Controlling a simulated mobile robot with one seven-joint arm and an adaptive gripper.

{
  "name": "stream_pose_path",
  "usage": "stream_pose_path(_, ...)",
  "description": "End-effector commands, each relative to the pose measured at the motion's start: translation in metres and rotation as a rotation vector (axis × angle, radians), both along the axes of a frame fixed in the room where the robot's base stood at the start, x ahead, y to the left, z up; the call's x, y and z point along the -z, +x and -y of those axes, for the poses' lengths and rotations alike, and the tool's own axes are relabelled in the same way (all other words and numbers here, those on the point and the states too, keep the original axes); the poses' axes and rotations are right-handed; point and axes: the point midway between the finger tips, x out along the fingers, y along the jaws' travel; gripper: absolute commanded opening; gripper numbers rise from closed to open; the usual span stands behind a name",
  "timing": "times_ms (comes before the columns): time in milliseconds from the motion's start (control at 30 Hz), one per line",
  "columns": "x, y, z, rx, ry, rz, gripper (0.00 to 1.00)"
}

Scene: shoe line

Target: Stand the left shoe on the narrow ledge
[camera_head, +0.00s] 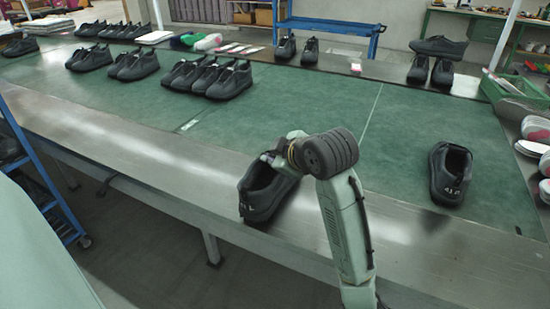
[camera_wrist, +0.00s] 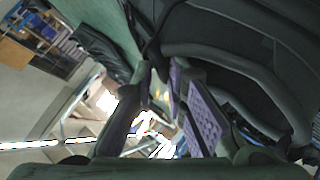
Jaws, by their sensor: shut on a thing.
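A black shoe (camera_head: 262,196) with light marks on its toe, which look like 41 L, is at the near edge of the green-topped table in the head view. My gripper (camera_head: 274,160) is shut on it at the collar, at its far end. The shoe is over the narrow steel ledge (camera_head: 150,152) along the near edge, toe toward the camera; I cannot tell whether its sole touches. In the wrist view the dark shoe (camera_wrist: 245,65) fills the upper right, beside my gripper's fingers (camera_wrist: 165,85). The grip point itself is partly hidden.
Another black shoe (camera_head: 450,178), also marked on its toe, stands on the right of the green mat (camera_head: 330,110). Several black shoes (camera_head: 212,78) stand farther back. A green crate (camera_head: 515,95) and pale soles are at the right. The ledge left of the held shoe is clear.

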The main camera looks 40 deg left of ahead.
Motion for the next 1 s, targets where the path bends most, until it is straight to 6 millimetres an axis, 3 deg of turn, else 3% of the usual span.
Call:
stream_pose_path(333,0.0111,0.0002,0.0005,0.001,0.002,0.003,0.0)
stream_pose_path(367,0.0122,0.0002,0.0005,0.0,0.0,0.001,0.15)
stream_pose_path(667,0.0118,0.0001,0.0005,0.001,0.001,0.001,0.35)
stream_pose_path(1000,0.0101,-0.0005,0.0023,0.001,0.002,0.003,0.36)
